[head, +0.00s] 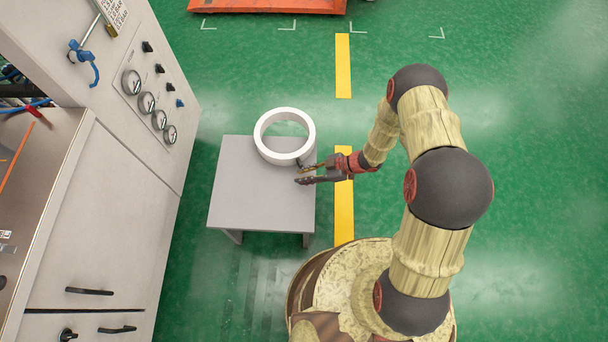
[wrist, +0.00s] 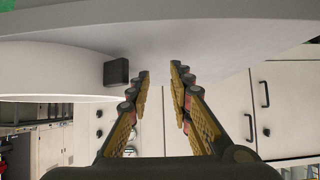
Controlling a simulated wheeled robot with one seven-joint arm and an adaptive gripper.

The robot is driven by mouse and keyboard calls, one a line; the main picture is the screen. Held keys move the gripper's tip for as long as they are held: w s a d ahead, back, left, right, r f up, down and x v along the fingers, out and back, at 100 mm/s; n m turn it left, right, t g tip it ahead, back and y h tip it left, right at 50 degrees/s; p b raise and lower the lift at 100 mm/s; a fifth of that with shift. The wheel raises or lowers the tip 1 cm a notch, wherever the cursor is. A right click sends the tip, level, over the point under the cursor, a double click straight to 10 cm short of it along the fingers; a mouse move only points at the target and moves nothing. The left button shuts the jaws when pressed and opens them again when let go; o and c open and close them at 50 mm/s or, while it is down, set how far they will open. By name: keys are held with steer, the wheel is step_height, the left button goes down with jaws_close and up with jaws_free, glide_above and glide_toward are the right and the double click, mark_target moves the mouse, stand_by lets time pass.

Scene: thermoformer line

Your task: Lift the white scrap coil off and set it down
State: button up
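The white scrap coil (head: 264,146), a thick ring, lies flat on a small grey table (head: 245,200), near its far right edge. In the wrist view its curved white wall (wrist: 50,72) fills the left side, with a small dark block (wrist: 117,71) on or against it. My gripper (head: 298,173) is at the table's right edge, just in front of the coil's near right side. In the wrist view my gripper (wrist: 160,70) has its two fingers apart with nothing between them. The coil's wall and the dark block are left of the fingers there. Whether a finger touches the coil is unclear.
A machine cabinet (head: 110,190) with gauges, knobs and handles stands left of the table, with a narrow gap. A yellow floor line (head: 343,215) runs along the table's right. An orange object (head: 267,5) lies at the far edge. The table's near half is bare.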

steer(key=w+v, duration=0.1)
steer(key=v, duration=1.1)
steer(key=shift+s, duration=0.45)
